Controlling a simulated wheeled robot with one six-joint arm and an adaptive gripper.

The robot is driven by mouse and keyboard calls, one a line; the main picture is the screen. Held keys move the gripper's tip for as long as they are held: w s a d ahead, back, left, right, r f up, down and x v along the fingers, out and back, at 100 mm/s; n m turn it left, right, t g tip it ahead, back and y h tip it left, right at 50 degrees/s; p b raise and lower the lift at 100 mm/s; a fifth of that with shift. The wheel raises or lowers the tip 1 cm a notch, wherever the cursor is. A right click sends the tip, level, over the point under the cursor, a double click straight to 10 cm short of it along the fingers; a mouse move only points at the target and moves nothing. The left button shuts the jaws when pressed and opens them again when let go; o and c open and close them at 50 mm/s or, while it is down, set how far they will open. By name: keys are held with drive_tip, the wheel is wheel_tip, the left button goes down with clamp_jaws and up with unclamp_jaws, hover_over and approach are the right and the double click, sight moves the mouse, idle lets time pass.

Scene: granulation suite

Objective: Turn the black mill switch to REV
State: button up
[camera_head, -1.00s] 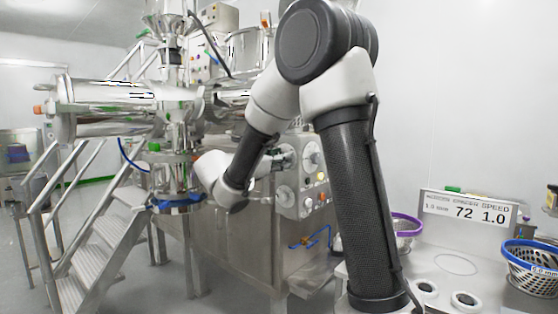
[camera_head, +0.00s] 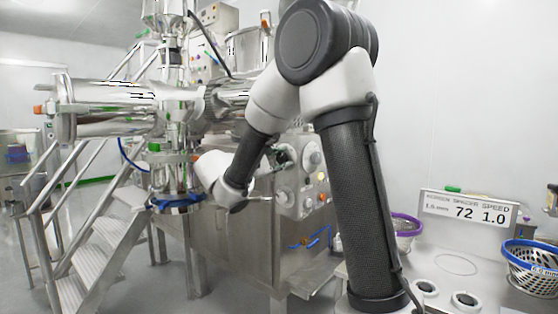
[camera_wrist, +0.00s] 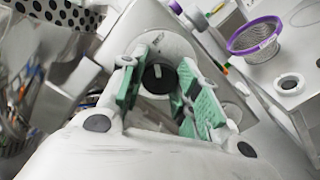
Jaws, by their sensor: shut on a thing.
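The black mill switch (camera_wrist: 158,78) is a round black knob with a pale pointer bar, seen between my fingers in the wrist view. It sits on a light panel face. My gripper (camera_wrist: 164,88) has green finger pads, one on each side of the knob, and is shut on it. In the head view my gripper (camera_head: 283,156) reaches the grey control panel (camera_head: 301,182) from the left. The switch is hidden there by the gripper. I cannot read any REV marking in either view.
The panel carries other round dials and coloured buttons. A steel machine stands behind with metal stairs (camera_head: 97,250) at left.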

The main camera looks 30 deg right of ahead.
drive_tip(key=shift+m, duration=0.7)
drive_tip(key=shift+f, duration=0.1)
drive_tip(key=o, duration=1.1)
drive_tip(key=shift+c, duration=0.2)
drive_tip(key=v, duration=1.2)
